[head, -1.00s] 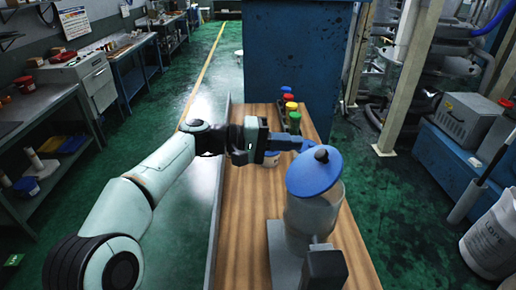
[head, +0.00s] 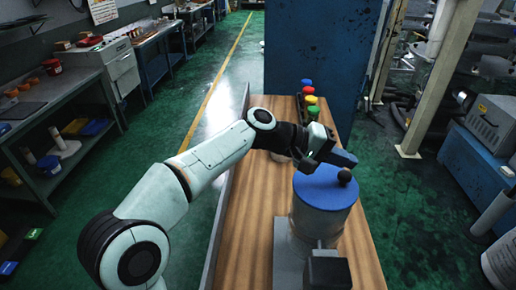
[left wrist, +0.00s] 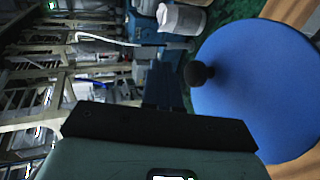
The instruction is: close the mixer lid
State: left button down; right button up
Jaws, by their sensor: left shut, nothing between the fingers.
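The mixer's blue lid (head: 322,188) lies level over the top of the pale cylindrical mixer body (head: 315,222) in the head view, and I see no gap between them. A dark round knob (head: 345,176) sits on the lid. In the left wrist view the lid (left wrist: 262,85) fills the right side, with its knob (left wrist: 198,73). My left gripper (head: 346,160) is shut and empty, just above the far side of the lid, close to the knob; I cannot tell whether it touches. Its fingers (left wrist: 164,82) show beside the lid in the left wrist view. My right gripper is out of view.
The mixer stands on a wooden table (head: 247,235). A row of containers with coloured lids (head: 309,100) stands at its far end, before a big blue cabinet (head: 318,50). A workbench (head: 60,100) runs along the left wall. Green floor between is clear.

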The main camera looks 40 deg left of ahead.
pick_arm(q)
jog(key=shift+w+d+f+b, duration=0.2)
jog(key=shift+d+f+b, duration=0.05)
jog(key=shift+f, duration=0.2)
jog(key=shift+w+d+f+b, duration=0.2)
jog(key=shift+d+f, duration=0.05)
jog(key=shift+f, duration=0.2)
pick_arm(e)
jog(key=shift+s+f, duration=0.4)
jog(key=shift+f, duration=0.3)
pick_arm(q)
jog(key=shift+r, duration=0.1)
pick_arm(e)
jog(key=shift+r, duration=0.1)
pick_arm(q)
jog(key=shift+r+p, duration=0.3)
jog(key=shift+p, duration=0.05)
notch_tip(320, 180, up, 5)
jog(key=p, duration=0.3)
jog(key=shift+s+r, duration=0.1)
notch_tip(320, 180, up, 8)
jog(key=p, duration=0.1)
jog(key=shift+s+p, duration=0.15)
jog(key=shift+p, duration=0.25)
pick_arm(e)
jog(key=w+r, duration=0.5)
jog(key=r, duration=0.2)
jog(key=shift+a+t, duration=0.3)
